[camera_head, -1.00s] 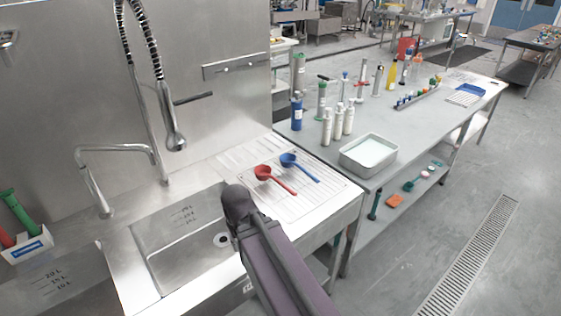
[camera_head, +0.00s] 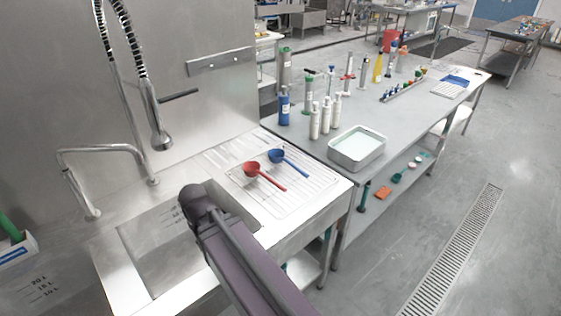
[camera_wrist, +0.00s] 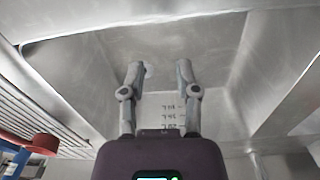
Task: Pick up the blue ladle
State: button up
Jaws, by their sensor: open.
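The blue ladle (camera_head: 288,161) lies on the ribbed drainboard (camera_head: 318,178) to the right of the sink, its bowl at the left and its handle pointing right and towards me. A red ladle (camera_head: 262,173) lies beside it, nearer to the sink. In the wrist view my gripper (camera_wrist: 159,72) is open and empty above the sink basin. The red ladle (camera_wrist: 42,144) shows at the lower left edge there, with a bit of blue (camera_wrist: 14,139) beside it. In the head view my arm reaches over the sink and the gripper itself is hidden.
A tall spring-hose tap (camera_head: 158,130) and a bent spout (camera_head: 100,150) stand behind the basin (camera_head: 160,245). On the grey table (camera_head: 400,125) to the right are a white-filled tray (camera_head: 357,150), a blue bottle (camera_head: 284,106) and several white bottles (camera_head: 325,115).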

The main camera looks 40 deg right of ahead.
jog(key=w+d+r+g+h+b, duration=0.15)
jog(key=w+d+h, duration=0.45)
jog(key=w+d, duration=0.9)
jog(key=m+g+h, duration=0.2)
jog(key=g+h, duration=0.1)
jog(key=h, duration=0.1)
send_near(283, 159)
jog(key=a, duration=0.1)
jog(key=w+a+b, duration=0.1)
jog(key=a, duration=0.1)
jog(key=shift+a+r, duration=0.1)
jog(key=shift+r, duration=0.1)
jog(key=shift+d+r+h, duration=0.25)
jog(key=shift+d+h, duration=0.05)
jog(key=shift+f, duration=0.1)
jog(key=shift+s+d+f+b, duration=0.2)
jog(key=shift+d+f+b, duration=0.1)
jog(key=shift+d+b, duration=0.1)
jog(key=b+x, duration=0.3)
jog(key=x, duration=0.3)
jog(key=shift+s+d+f, duration=0.15)
jog(key=shift+d+f, duration=0.05)
jog(key=shift+s+d+f+b, duration=0.1)
jog(key=shift+s+d+b, duration=0.05)
jog(key=shift+d+b, duration=0.2)
jog(key=shift+d+f, duration=0.1)
